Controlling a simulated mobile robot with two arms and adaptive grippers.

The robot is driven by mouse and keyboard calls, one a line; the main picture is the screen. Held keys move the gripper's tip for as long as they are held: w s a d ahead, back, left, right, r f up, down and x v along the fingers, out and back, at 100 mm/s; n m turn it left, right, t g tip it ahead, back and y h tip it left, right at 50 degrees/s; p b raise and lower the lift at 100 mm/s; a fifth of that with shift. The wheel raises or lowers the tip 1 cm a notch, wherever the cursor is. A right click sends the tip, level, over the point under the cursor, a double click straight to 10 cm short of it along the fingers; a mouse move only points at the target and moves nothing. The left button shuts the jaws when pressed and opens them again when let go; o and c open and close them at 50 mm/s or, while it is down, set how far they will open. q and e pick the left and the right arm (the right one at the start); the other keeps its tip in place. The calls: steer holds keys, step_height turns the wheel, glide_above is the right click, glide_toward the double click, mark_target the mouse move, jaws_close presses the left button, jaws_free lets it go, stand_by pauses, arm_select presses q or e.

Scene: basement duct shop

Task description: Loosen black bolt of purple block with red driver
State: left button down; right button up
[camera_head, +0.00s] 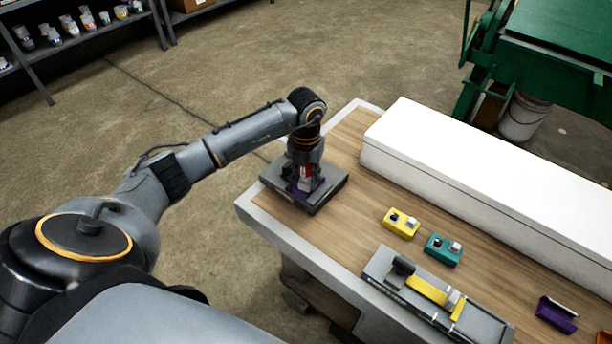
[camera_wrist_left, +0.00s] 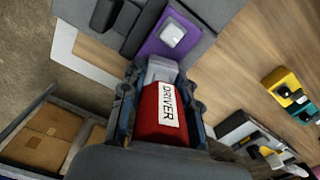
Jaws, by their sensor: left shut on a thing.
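My left gripper (camera_head: 305,168) is shut on the red driver (camera_head: 305,173), above the purple block (camera_head: 318,184). The block sits on a dark grey fixture (camera_head: 330,196) at the table's left corner. In the left wrist view the red driver (camera_wrist_left: 162,112) has a white DRIVER label and lies between the fingers (camera_wrist_left: 158,100), its pale front end toward the purple block (camera_wrist_left: 152,46). A silver bolt (camera_wrist_left: 172,35) shows on the block. I cannot make out the black bolt or whether the driver touches it. My right gripper is not in view.
A yellow block (camera_head: 401,229) and a teal block (camera_head: 442,256) lie on the wooden tabletop (camera_head: 345,240). A grey fixture with a yellow bar (camera_head: 425,290) is at the front. A purple piece (camera_head: 555,318) lies at right. A long white box (camera_head: 500,180) lines the back.

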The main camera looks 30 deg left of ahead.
arm_select(q)
steer(key=shift+r+n+p, duration=0.1)
steer(key=shift+n+p, duration=0.2)
steer(key=shift+n, duration=0.4)
steer(key=shift+n+p, duration=0.3)
steer(key=shift+n, duration=0.8)
steer(key=shift+n+p, duration=0.3)
steer(key=shift+n, duration=0.2)
steer(key=shift+n+p, duration=0.35)
steer(key=shift+n, duration=0.85)
